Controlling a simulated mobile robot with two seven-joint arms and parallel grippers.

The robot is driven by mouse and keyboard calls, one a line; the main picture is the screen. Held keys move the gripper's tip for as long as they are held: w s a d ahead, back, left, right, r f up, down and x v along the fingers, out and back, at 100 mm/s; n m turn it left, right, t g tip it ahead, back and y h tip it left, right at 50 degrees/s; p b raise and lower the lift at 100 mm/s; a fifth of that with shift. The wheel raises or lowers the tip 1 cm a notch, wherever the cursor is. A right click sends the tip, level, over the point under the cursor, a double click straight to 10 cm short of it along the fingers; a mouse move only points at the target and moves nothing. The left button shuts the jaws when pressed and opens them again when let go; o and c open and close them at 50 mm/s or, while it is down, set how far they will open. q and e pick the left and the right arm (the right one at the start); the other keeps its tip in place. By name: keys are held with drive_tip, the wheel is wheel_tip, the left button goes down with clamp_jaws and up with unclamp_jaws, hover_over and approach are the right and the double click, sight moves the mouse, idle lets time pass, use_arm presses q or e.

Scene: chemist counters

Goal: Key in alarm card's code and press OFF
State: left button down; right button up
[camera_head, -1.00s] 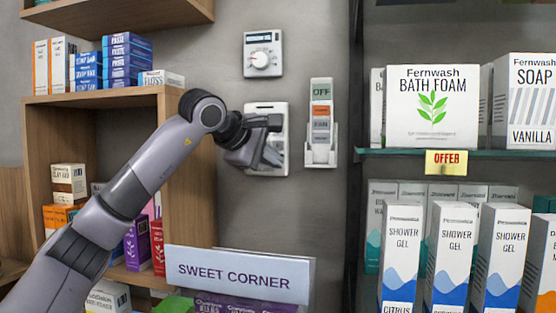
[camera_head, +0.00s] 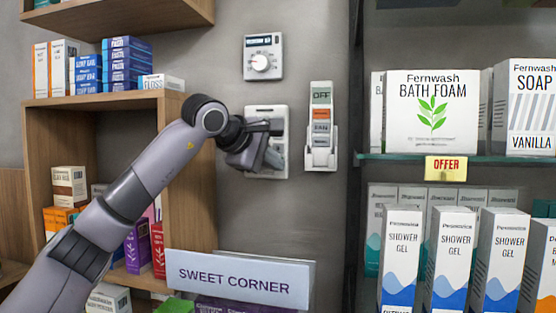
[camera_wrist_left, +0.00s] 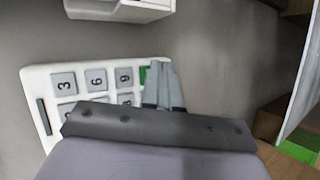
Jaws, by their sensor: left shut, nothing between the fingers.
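A white keypad (camera_head: 268,112) is fixed to the grey wall, largely hidden behind my left gripper in the head view. In the left wrist view, the keypad (camera_wrist_left: 38,76) shows grey keys marked 3, 6 and 9, partly lettered keys below them and a green key (camera_wrist_left: 143,74). My left gripper (camera_head: 275,160) is shut and empty in front of the keypad. In the wrist view its fingertips (camera_wrist_left: 160,68) overlap the area beside the green key; I cannot tell whether they touch. I cannot make out an alarm card. My right gripper is not in view.
A white dial unit (camera_head: 263,57) is above the keypad. A SWEET CORNER sign (camera_head: 240,278) stands below. Wooden shelves (camera_head: 190,210) flank the left, stocked glass shelves (camera_head: 400,157) the right.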

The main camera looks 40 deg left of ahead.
use_arm(q)
drive_tip(key=shift+w+a, duration=0.2)
drive_tip(key=shift+w, duration=0.1)
idle(0.7)
drive_tip(key=shift+s, duration=0.1)
drive_tip(key=shift+s+d, duration=0.35)
drive_tip(key=shift+s, duration=0.2)
drive_tip(key=s+d, duration=0.1)
drive_tip(key=s, duration=0.1)
drive_tip(key=s+d+b, duration=0.1)
drive_tip(key=s, duration=0.1)
drive_tip(key=shift+s+d, duration=0.2)
idle(0.4)
idle(0.8)
